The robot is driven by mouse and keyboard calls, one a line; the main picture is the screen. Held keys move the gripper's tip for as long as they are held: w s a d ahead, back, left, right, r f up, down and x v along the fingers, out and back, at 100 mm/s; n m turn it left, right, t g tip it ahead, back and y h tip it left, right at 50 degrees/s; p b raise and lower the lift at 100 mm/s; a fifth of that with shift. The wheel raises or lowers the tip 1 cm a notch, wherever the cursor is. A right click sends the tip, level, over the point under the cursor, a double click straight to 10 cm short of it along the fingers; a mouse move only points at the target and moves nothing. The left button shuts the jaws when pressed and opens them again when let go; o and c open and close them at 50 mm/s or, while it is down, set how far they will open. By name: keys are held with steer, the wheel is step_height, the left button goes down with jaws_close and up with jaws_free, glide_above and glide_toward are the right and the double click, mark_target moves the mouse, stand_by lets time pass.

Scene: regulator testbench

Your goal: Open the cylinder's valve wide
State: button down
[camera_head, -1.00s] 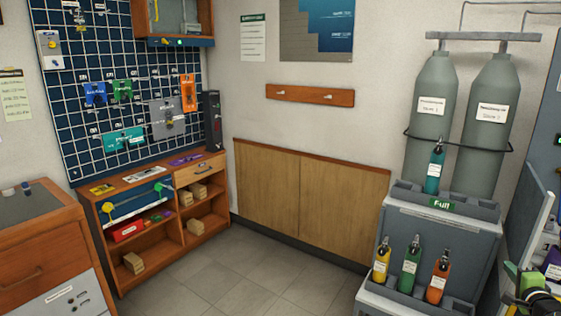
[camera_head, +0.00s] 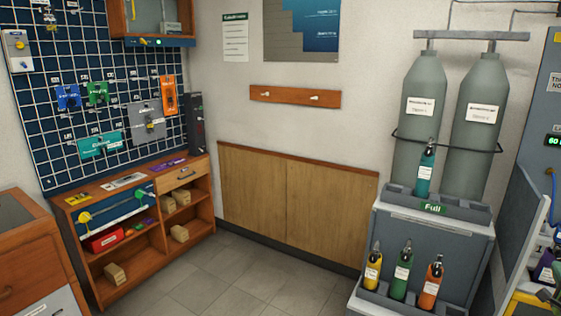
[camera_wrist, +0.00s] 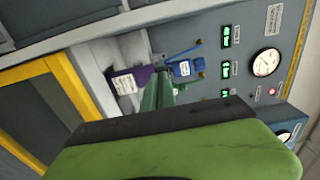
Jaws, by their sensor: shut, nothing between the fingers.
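In the wrist view, my gripper (camera_wrist: 165,128) fills the lower part as a green and dark body; it is shut and empty. Just beyond it is a green upright shape (camera_wrist: 158,92), partly hidden; I cannot tell whether it is a cylinder. Next to it are a purple labelled piece (camera_wrist: 125,82) and a blue tagged piece (camera_wrist: 184,68) by a grey panel. In the head view, a teal cylinder (camera_head: 425,170) stands on the "Full" rack. Yellow (camera_head: 373,268), green (camera_head: 402,275) and orange (camera_head: 431,285) cylinders stand below. No valve setting is readable.
The grey panel (camera_wrist: 245,35) carries green displays and a round gauge (camera_wrist: 266,62). A yellow frame (camera_wrist: 70,95) edges the bench at left. Two large grey cylinders (camera_head: 421,110) stand behind the rack. The tiled floor (camera_head: 235,268) at centre is clear.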

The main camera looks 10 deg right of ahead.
mark_target(557, 259)
steer(key=x, duration=0.6)
steer(key=shift+s+d, duration=0.4)
steer(key=shift+d, duration=0.05)
stand_by(0.9)
steer(key=shift+a, duration=0.1)
